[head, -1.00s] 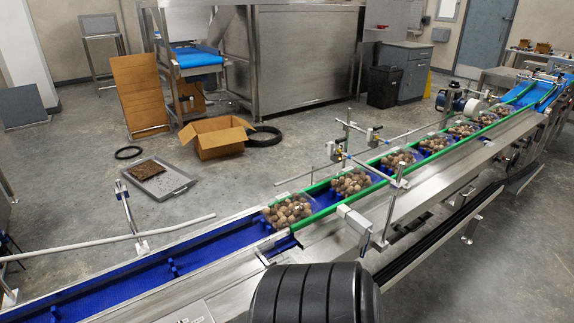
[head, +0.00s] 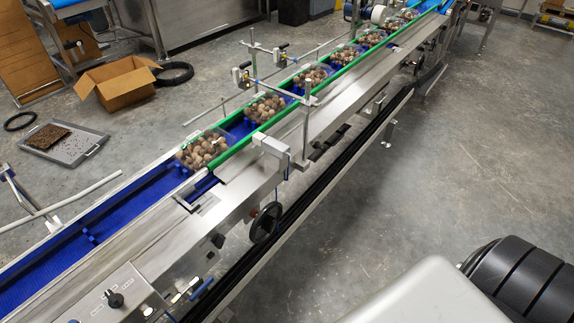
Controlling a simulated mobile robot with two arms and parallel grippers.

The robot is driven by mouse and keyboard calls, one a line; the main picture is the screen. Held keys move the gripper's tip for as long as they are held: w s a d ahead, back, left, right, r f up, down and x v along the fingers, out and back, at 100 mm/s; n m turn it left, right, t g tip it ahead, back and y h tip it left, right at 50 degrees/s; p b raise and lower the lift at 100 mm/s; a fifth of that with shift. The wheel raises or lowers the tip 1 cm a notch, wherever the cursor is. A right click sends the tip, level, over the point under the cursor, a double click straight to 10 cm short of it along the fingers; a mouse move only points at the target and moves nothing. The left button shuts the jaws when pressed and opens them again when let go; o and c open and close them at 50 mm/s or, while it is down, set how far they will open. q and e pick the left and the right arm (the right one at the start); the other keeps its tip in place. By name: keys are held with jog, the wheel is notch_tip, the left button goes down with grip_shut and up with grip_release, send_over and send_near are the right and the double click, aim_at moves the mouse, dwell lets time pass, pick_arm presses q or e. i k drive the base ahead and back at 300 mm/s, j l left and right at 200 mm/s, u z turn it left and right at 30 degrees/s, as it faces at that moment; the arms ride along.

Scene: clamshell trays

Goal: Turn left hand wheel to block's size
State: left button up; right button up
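A black hand wheel (head: 265,222) with a small red part beside it sits on the near side of the conveyor frame (head: 150,247), below the steel rail. I cannot make out any scale or reading on it. No block can be made out clearly in this view. Several clear clamshell trays of round brown items, the nearest one (head: 203,149) at the left end of the green guide rails, stand in a row on the blue belt (head: 95,230). Neither of my grippers is in view.
A control panel with a black knob (head: 115,299) is at the lower left. An open cardboard box (head: 117,84) and a grey tray (head: 85,150) lie on the floor behind the conveyor. The floor (head: 450,170) right of the conveyor is clear.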

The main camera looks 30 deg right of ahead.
aim_at(264, 221)
jog(key=z, duration=0.8)
